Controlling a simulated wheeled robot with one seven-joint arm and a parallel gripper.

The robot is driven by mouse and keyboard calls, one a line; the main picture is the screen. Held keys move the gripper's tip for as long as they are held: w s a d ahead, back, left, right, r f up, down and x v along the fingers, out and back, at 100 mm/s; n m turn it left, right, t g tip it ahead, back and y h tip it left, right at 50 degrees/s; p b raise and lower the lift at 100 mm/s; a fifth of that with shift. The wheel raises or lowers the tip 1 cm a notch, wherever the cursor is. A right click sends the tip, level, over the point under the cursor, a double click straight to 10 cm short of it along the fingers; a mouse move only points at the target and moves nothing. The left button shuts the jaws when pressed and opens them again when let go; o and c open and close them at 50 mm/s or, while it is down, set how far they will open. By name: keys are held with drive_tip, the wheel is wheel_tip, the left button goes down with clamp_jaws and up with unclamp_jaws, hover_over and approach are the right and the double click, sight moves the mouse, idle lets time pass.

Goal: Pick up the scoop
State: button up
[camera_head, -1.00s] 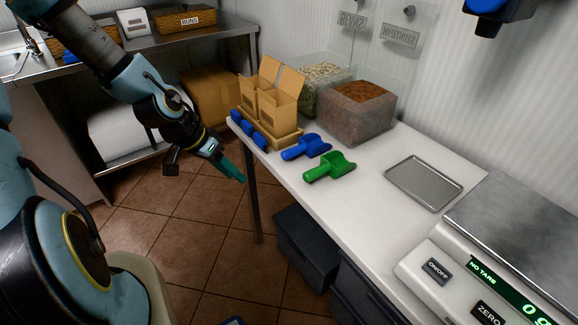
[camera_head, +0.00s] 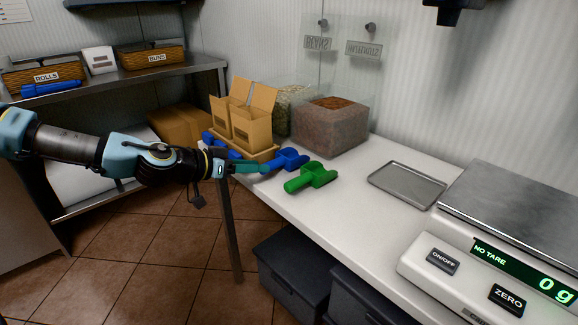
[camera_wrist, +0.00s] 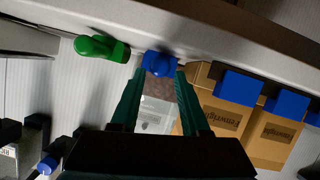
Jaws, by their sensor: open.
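A blue scoop (camera_head: 284,160) lies on the white counter beside the carton tray, its handle toward the front edge. A green scoop (camera_head: 311,176) lies to its right. My gripper (camera_head: 261,168) is at the counter's front edge, close to the blue scoop's handle. In the wrist view my gripper (camera_wrist: 157,78) has its green fingers apart, with the blue scoop (camera_wrist: 160,63) showing between and just beyond the tips. The green scoop (camera_wrist: 102,48) is left of the fingers there. I cannot tell whether the fingers touch the blue scoop.
A tray of open cartons (camera_head: 251,122) with blue pieces at its front stands left of the scoops. Clear bins, one holding brown contents (camera_head: 330,126), stand behind. A metal tray (camera_head: 406,185) and a scale (camera_head: 515,240) are to the right. Dark bins (camera_head: 292,277) sit below the counter.

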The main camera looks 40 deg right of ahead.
sight(283, 165)
drive_tip(key=shift+r+p+x, duration=0.1)
drive_tip(key=shift+p+x, duration=0.2)
drive_tip(key=shift+x, duration=1.2)
drive_tip(key=shift+r+p+x, duration=0.15)
drive_tip(key=shift+p+x, duration=0.1)
drive_tip(key=shift+x, duration=1.25)
drive_tip(key=shift+d, duration=0.1)
drive_tip(key=shift+c, duration=0.3)
clamp_jaws()
